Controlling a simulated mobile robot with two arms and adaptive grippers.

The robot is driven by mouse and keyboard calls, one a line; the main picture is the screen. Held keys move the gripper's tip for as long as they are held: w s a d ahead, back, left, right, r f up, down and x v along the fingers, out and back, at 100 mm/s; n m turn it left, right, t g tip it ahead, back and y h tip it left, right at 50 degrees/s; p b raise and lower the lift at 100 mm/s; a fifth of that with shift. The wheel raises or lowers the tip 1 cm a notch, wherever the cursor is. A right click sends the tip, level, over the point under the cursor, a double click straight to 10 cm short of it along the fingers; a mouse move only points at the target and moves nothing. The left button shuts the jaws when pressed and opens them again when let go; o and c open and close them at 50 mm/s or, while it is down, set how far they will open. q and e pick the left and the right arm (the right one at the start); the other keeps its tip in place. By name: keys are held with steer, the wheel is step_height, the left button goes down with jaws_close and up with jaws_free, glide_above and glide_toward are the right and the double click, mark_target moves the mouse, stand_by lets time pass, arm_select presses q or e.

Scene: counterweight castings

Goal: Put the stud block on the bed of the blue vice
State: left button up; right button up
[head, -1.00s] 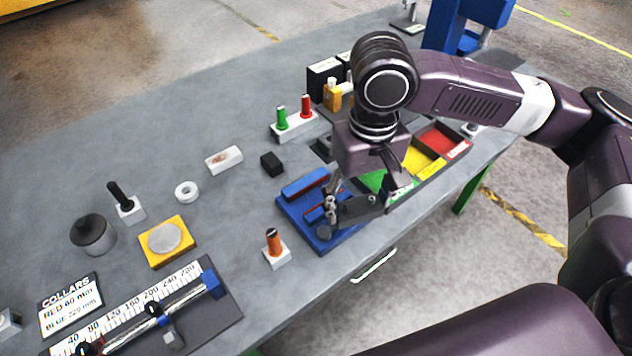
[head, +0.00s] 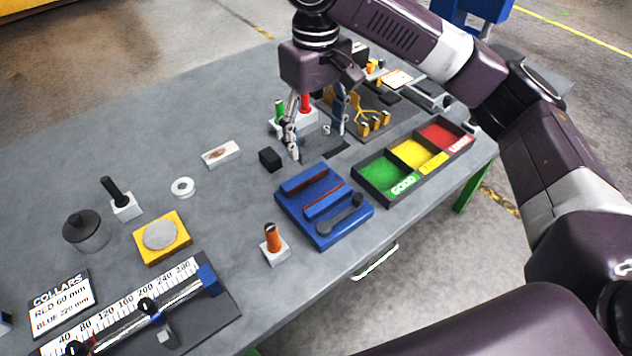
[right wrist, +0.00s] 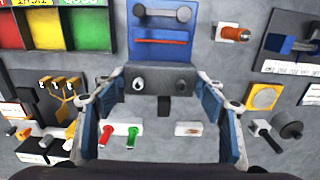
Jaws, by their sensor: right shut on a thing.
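The stud block (right wrist: 165,82) is a grey block with one light and one dark round feature on its face. In the right wrist view it spans the gap between the fingers. My right gripper (head: 316,136) is shut on it above the table, behind the blue vice and apart from it. In the head view the fingers partly hide the block (head: 313,148). The blue vice (head: 291,206) stands on the table with its bed clear and a dark grey handle at its front; it also shows in the right wrist view (right wrist: 160,52). My left gripper is not in view.
A green, yellow and red sorting tray (head: 366,184) stands right of the vice. An orange-handled plug (head: 271,238) stands at its front left, a small black block (head: 270,159) behind left. Red and green pegs (head: 305,103) stand near the gripper. The left middle table has free room.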

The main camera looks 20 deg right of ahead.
step_height(320, 180, down, 8)
steer(key=shift+f+p, duration=0.1)
steer(key=shift+p, duration=0.3)
steer(key=shift+f, duration=2.4)
arm_select(q)
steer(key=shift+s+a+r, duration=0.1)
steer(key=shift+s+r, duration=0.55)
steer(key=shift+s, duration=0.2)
steer(key=shift+p, duration=0.3)
arm_select(e)
steer(key=o, duration=1.9)
steer(key=shift+f, duration=0.15)
